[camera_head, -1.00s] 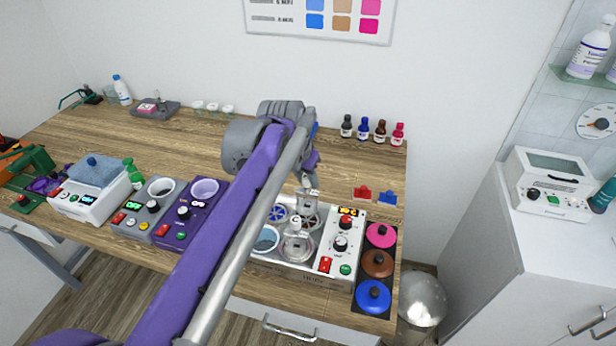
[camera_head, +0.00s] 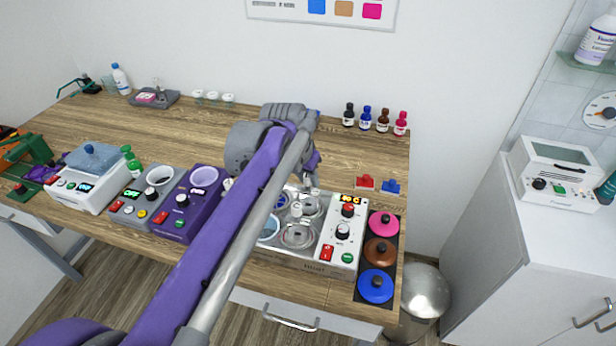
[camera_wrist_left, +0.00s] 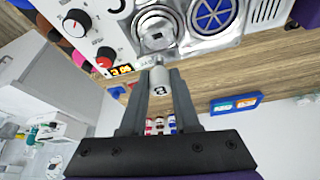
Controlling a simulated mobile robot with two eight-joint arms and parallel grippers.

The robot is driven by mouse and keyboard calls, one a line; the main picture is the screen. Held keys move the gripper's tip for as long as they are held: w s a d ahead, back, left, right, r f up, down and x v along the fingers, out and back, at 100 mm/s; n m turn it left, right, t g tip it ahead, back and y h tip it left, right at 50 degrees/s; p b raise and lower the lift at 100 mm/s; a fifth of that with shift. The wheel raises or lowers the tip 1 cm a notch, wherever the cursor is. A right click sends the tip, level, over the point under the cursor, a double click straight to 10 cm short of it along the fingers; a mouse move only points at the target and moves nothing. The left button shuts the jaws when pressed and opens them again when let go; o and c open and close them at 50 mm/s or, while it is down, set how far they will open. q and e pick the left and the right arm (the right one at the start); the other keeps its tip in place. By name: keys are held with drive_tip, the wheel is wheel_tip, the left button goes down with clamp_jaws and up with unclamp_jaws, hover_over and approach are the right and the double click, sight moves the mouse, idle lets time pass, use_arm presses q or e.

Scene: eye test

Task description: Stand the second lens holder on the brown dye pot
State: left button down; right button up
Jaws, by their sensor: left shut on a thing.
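My left gripper (camera_head: 311,181) is over the far right well of the silver heating unit. In the left wrist view its fingers (camera_wrist_left: 158,88) are shut on a pale grey piece with a dark mark (camera_wrist_left: 160,78), apparently the lens holder's handle. The holder's lower end is over or at a round well (camera_wrist_left: 157,36); contact is unclear. A brown lid-like disc with a dark knob (camera_head: 380,250) lies between a pink one and a blue one. I cannot tell which well holds brown dye. Another letter-marked piece (camera_head: 296,210) stands at the near right well. My right gripper is not seen.
The heating unit's control panel (camera_head: 343,232) adjoins the wells. A blue spoked well (camera_wrist_left: 213,13) is beside the gripper. Small red (camera_head: 364,183) and blue (camera_head: 390,186) pieces sit behind the panel. Dark bottles (camera_head: 366,119) stand at the wall. The middle of the wooden bench (camera_head: 190,128) is clear.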

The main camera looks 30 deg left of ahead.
use_arm(q)
drive_tip(key=shift+f, duration=0.25)
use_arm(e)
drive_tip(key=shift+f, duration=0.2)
use_arm(q)
drive_tip(key=c, duration=0.6)
unclamp_jaws()
drive_tip(key=shift+o, duration=0.4)
drive_tip(key=shift+o, duration=1.4)
drive_tip(key=shift+r+p, duration=1.8)
drive_tip(key=shift+r, duration=1.25)
drive_tip(key=shift+f, duration=0.1)
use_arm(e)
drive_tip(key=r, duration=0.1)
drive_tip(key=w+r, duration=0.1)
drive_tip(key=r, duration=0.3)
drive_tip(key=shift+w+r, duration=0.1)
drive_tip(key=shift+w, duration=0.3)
use_arm(q)
drive_tip(key=shift+s, duration=0.1)
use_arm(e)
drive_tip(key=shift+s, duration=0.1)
